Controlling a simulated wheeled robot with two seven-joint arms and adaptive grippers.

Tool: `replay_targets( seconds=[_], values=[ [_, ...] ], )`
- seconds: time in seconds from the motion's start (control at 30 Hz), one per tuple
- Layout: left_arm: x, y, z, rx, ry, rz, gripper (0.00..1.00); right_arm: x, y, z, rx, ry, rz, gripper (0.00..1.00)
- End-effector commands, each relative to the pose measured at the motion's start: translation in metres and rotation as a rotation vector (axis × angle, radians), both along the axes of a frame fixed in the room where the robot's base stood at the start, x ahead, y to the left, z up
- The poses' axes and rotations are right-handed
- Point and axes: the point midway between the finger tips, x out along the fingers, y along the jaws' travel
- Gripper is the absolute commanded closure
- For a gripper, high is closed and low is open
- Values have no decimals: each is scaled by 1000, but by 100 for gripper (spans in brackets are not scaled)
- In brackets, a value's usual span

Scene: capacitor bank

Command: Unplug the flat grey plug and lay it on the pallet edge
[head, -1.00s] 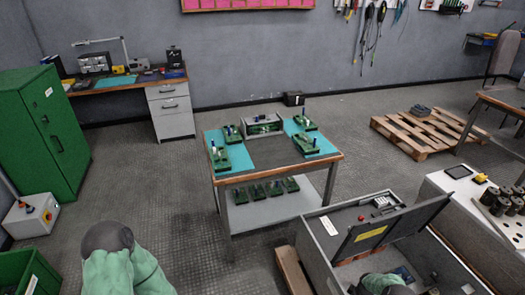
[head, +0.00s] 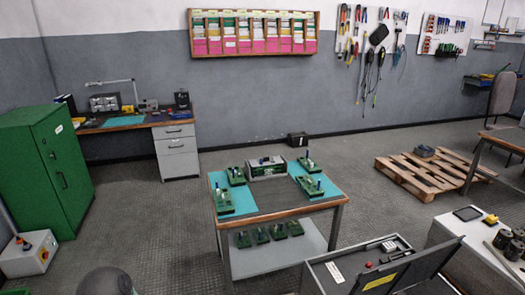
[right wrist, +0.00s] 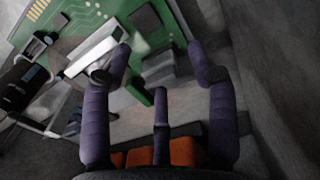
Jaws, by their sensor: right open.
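In the right wrist view my right gripper (right wrist: 162,64) is open. Its purple fingers stand apart at left and right over a green circuit board (right wrist: 95,14), with nothing held between the tips. Grey blocky parts (right wrist: 160,70) show between the fingertips. A pale flat bar (right wrist: 92,56) lies left of the left fingertip. I cannot tell which of these, if any, is the flat grey plug. The wooden pallet (head: 400,178) stands on the floor at the right in the head view, with a dark grey item (head: 424,150) on it. My left gripper is not in view.
A table (head: 270,217) with green boards stands mid-room. An open grey cabinet (head: 318,272) with a raised lid is at the front, beside a light bench (head: 450,228). A green cupboard (head: 70,178) stands left. Floor is clear between table and pallet.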

Motion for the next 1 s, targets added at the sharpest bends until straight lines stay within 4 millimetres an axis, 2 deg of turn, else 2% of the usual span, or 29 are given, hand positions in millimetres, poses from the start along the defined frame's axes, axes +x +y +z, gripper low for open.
replay_targets(
  seconds=[0.9,0.93,1.0],
  values=[
    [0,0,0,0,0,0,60,0,0,0,0,0,0,41],
    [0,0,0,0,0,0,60,0,0,0,0,0,0,47],
    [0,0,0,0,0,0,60,0,0,0,0,0,0,67]
  ],
)
